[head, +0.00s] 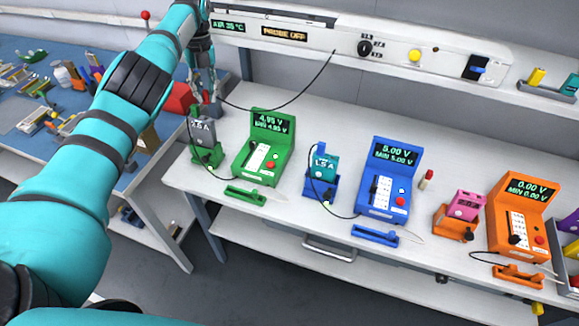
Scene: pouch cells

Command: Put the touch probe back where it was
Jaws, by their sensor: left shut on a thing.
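My left gripper (206,92) is at the upper left, above the grey pouch cell (204,137) in its green holder (207,156). It is shut on the touch probe, which is mostly hidden by the fingers. A black cable (277,109) sags from the wall panel to the gripper. A green cradle (242,197) lies in front of the green meter (264,148) and looks empty. A blue cradle (374,237) and an orange cradle (517,277) lie in front of their meters. My right gripper is not in view.
A blue meter (390,180) and an orange meter (519,215) stand on the white bench (300,205), with a teal cell (325,165) and a pink cell (466,205) in holders. The wall panel's display (284,34) reads "PROBE OFF". A cluttered blue table (30,140) is at left.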

